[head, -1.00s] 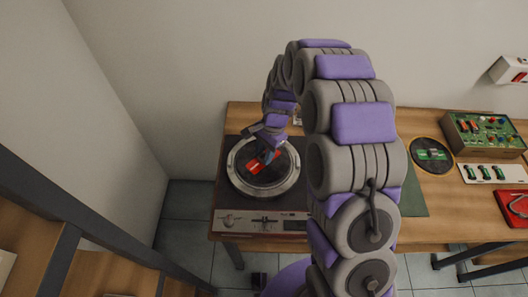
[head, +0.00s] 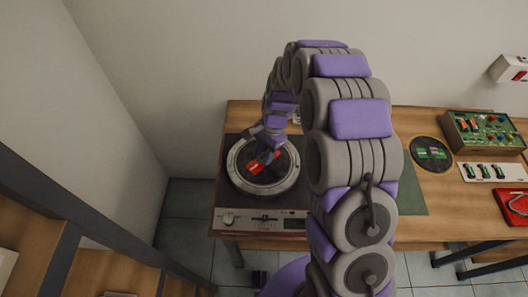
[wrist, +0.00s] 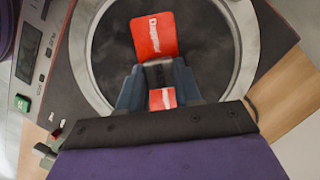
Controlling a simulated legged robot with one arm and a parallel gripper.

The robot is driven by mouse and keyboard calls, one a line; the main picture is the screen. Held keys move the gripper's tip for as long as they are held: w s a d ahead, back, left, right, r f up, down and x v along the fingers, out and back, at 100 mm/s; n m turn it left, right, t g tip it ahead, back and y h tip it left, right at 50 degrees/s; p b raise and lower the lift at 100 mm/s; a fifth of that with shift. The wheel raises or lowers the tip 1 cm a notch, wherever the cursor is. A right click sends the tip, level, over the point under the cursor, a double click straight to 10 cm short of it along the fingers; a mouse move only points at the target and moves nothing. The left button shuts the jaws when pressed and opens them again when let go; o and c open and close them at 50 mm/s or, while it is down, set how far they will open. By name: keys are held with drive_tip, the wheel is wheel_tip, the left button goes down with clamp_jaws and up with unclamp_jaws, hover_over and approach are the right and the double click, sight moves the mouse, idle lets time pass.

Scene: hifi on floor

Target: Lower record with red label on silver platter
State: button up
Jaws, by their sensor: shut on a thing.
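The black record with a red label (head: 256,168) is at the silver platter (head: 240,186) of the turntable on the left of the table. In the wrist view the red label (wrist: 153,37) shows beyond my gripper, with dark vinyl around it inside the platter's silver ring (wrist: 247,50). My gripper (head: 268,154) is over the record, and in the wrist view its blue-grey fingers (wrist: 158,90) are closed at the label, with red on both sides of them. Whether the record touches the platter, I cannot tell.
The turntable's front panel (head: 262,221) has a knob and a display. To the right are a dark disc with a green label (head: 432,154), a green circuit box (head: 482,131), a white strip with green parts (head: 490,171) and a red case (head: 514,205). Walls stand behind and left.

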drive_tip(key=shift+f, duration=0.1)
idle(0.3)
drive_tip(key=o, duration=1.2)
drive_tip(key=shift+c, duration=0.2)
drive_tip(key=a+p+v, duration=0.1)
drive_tip(key=p+v, duration=0.6)
drive_tip(key=v, duration=1.6)
drive_tip(key=shift+s+r, duration=0.25)
drive_tip(key=shift+s, duration=0.1)
drive_tip(key=shift+s, duration=0.1)
